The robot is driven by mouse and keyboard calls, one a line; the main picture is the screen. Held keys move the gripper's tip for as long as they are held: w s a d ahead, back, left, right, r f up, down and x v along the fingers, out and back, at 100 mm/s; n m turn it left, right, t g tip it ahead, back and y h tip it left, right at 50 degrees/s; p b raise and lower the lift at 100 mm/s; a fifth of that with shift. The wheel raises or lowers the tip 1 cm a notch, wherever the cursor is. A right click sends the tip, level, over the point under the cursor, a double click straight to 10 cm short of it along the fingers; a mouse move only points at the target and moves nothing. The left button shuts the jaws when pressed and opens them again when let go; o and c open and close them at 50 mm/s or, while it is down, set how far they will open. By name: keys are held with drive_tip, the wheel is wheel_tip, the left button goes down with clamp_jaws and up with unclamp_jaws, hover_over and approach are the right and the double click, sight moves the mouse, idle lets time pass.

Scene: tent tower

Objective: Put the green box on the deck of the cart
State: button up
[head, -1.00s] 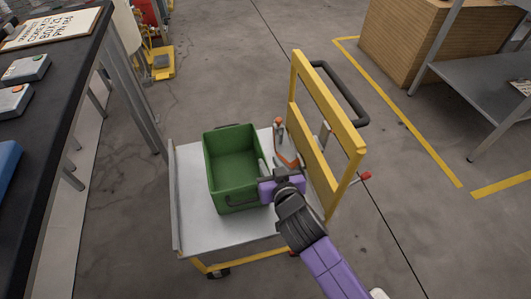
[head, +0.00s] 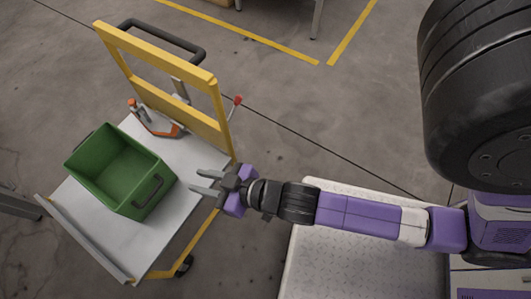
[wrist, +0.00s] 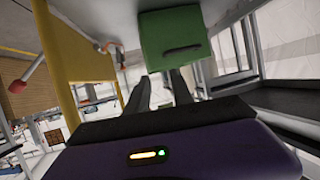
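The green box (head: 120,171) is an open-topped bin with dark handles. It stands upright on the white deck (head: 188,219) of the cart, with nothing holding it. The cart has a yellow upright frame (head: 165,78) and a raised grey lip on the opposite edge. My gripper (head: 193,184) is open and empty at the right edge of the deck, apart from the box. The wrist view shows the box (wrist: 175,35) beyond the two parted fingers (wrist: 160,92).
An orange-and-grey clamp-like tool (head: 155,119) lies on the deck by the frame. A red-tipped lever (head: 237,101) sticks out beside the frame. Grey concrete floor (head: 310,110) with yellow lines is open behind the cart.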

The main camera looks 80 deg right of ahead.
drive_tip(key=s+r, duration=0.5)
drive_tip(key=s, duration=0.3)
drive_tip(key=s+a+r+n+t+y, duration=0.1)
drive_tip(key=s+r, duration=0.4)
drive_tip(key=s, duration=0.3)
drive_tip(key=shift+s+r, duration=0.3)
drive_tip(key=shift+r, duration=0.1)
drive_tip(key=shift+a, duration=0.1)
wheel_tip(320, 180, up, 21)
drive_tip(key=p, duration=2.1)
drive_tip(key=shift+f, duration=0.1)
